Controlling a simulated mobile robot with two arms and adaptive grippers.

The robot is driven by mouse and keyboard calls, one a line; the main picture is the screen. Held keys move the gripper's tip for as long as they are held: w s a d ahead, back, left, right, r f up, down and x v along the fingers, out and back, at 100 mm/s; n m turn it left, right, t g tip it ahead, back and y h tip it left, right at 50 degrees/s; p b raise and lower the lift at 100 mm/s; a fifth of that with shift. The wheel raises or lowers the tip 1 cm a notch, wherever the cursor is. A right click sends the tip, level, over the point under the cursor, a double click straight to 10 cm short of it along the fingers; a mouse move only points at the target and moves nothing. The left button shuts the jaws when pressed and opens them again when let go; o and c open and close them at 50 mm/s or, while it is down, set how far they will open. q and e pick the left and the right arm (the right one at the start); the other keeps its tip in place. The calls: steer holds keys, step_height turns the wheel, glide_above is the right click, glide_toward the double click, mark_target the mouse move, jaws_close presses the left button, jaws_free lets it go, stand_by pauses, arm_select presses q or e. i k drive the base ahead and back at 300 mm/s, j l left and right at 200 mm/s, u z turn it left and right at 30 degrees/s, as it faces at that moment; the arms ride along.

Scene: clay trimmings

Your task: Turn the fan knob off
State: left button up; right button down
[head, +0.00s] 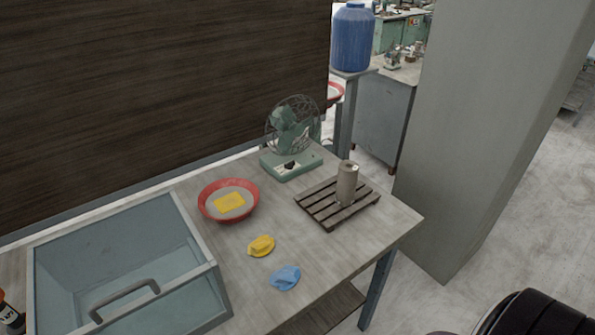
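A green desk fan (290,135) with a round wire cage stands at the back of the wooden table, near the dark wall panel. Its pale green base faces me, and a small dark knob (289,165) sits on the front of that base. The knob is too small to tell which way it points. Neither of my grippers shows in the head view.
On the table (325,270) are a red bowl (204,207) holding a yellow block, a slatted wooden rack (331,219) with a grey-brown cylinder, and yellow and blue crumpled pieces. A grey-blue bin (180,290) fills the left. A pillar (480,130) stands right.

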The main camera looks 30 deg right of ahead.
mark_target(289, 165)
steer(key=k+l, duration=0.1)
steer(key=l, duration=0.25)
steer(key=k+l, duration=0.1)
steer(key=l, duration=0.2)
steer(key=k+l, duration=0.1)
steer(key=l, duration=0.25)
steer(key=k+l+u, duration=0.1)
steer(key=l, duration=0.2)
